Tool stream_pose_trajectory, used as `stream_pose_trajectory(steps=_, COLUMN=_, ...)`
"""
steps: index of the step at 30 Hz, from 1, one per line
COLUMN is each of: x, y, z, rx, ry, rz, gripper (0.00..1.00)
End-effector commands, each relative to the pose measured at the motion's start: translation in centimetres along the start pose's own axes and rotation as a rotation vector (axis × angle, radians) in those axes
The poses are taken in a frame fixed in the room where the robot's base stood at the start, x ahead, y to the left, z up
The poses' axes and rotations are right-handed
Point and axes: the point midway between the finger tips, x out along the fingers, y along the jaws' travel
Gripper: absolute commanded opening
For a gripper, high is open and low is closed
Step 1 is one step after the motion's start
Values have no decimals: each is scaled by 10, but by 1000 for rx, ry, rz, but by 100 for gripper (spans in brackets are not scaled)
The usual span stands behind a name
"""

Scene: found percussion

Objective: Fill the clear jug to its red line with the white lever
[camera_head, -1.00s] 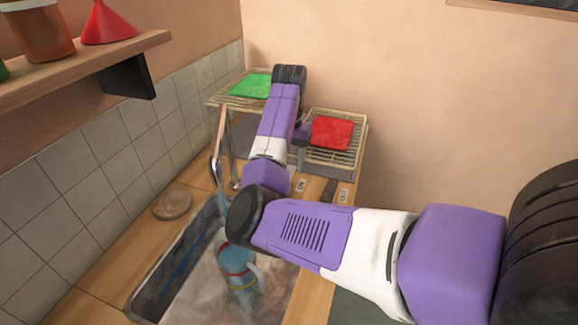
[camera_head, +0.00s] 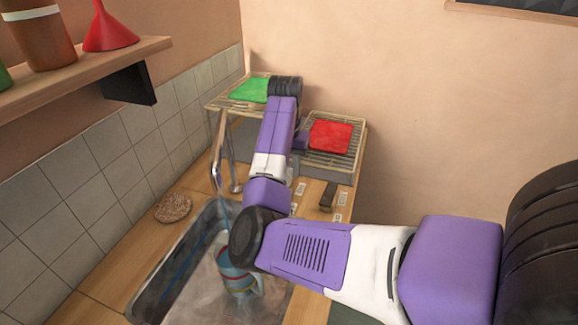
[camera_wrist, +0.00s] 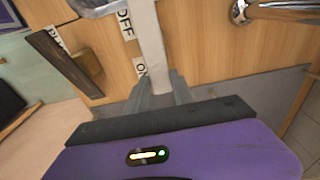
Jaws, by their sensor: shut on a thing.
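The clear jug (camera_head: 241,289) stands in the sink, partly hidden by my arm. It looks bluish inside, with a red line around it; the exact water level against that line is too small to tell. A thin blue stream shows under the tap (camera_head: 217,150), above the jug. In the wrist view my gripper (camera_wrist: 162,82) is shut on the white lever (camera_wrist: 150,35), which stands between the two fingers. Labels reading OFF and ON lie beside the lever. My arm hides the gripper and lever in the head view.
A dark handle (camera_head: 327,196) stands on the wooden counter right of my arm. Wire racks hold a green cloth (camera_head: 249,90) and a red cloth (camera_head: 331,136). A round cork mat (camera_head: 173,207) lies left of the sink (camera_head: 150,293). A shelf (camera_head: 90,70) is at upper left.

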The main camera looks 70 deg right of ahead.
Motion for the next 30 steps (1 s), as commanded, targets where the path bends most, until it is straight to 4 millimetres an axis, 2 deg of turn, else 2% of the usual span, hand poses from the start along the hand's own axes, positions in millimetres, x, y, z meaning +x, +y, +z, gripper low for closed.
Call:
stream_pose_trajectory(steps=9, x=-7, y=1, z=8, rx=-1, ry=192, rz=4, gripper=0)
stream_pose_trajectory(steps=22, x=-8, y=1, z=9, rx=1, ry=224, rz=1, gripper=0)
stream_pose_trajectory(steps=23, x=-8, y=1, z=9, rx=1, ry=224, rz=1, gripper=33)
stream_pose_trajectory(steps=24, x=-8, y=1, z=9, rx=1, ry=224, rz=0, gripper=41)
stream_pose_trajectory(steps=26, x=-8, y=0, z=9, rx=0, ry=224, rz=0, gripper=51)
stream_pose_trajectory(steps=30, x=-8, y=0, z=9, rx=0, ry=223, rz=0, gripper=51)
